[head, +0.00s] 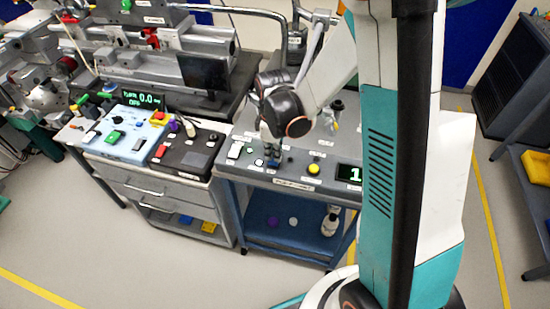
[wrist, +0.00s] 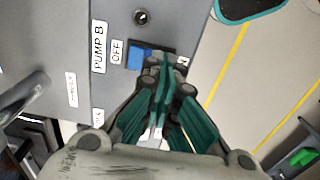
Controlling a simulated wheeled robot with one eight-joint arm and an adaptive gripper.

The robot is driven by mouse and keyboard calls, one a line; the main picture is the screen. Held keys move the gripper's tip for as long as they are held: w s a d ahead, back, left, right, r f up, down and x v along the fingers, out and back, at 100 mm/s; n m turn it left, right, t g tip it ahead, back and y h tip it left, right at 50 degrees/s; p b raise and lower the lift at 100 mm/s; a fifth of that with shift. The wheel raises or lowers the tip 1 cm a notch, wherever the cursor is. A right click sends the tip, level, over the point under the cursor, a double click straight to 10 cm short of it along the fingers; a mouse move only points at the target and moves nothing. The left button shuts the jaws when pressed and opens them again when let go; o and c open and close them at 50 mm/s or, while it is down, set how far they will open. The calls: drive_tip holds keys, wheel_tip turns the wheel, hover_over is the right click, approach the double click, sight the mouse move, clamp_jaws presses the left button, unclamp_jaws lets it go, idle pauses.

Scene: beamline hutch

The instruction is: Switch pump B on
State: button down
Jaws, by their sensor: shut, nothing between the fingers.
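The pump B switch shows in the wrist view as a blue knob (wrist: 138,58) in a dark slot, beside the "PUMP B" (wrist: 99,47) and "OFF" (wrist: 117,53) labels. The blue part is at the OFF end of the slot. At the other end a label is mostly hidden, with only an "N" visible. My gripper (wrist: 163,66) is shut and empty, its fingertips over the slot just right of the blue part. I cannot tell whether they touch it. In the head view my gripper (head: 271,152) is low over the grey cart panel, largely hiding the switch.
A key switch or round knob (wrist: 141,17) sits near the slot. The grey panel also has a yellow button (head: 313,169), a white-topped switch (head: 235,150) and a green display (head: 348,173). A blue control box (head: 128,132) and a black box (head: 187,152) stand to the left.

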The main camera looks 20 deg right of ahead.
drive_tip(key=shift+f+b, duration=0.8)
drive_tip(key=shift+f, duration=0.15)
idle(0.4)
drive_tip(key=shift+r, duration=0.15)
drive_tip(key=shift+r+p, duration=2.25)
drive_tip(key=shift+r, duration=1.15)
wheel_tip(320, 180, up, 9)
drive_tip(key=m+t+b, duration=0.3)
drive_tip(key=m, duration=0.1)
hover_over(274, 163)
drive_tip(key=s, duration=0.5)
drive_tip(key=s+r+m+t+b, duration=0.3)
drive_tip(key=s+m, duration=0.3)
drive_tip(key=s, duration=0.3)
drive_tip(key=shift+s+r+m+t+b, duration=0.25)
drive_tip(key=shift+m+t+b, duration=0.15)
drive_tip(key=shift+t+b, duration=0.2)
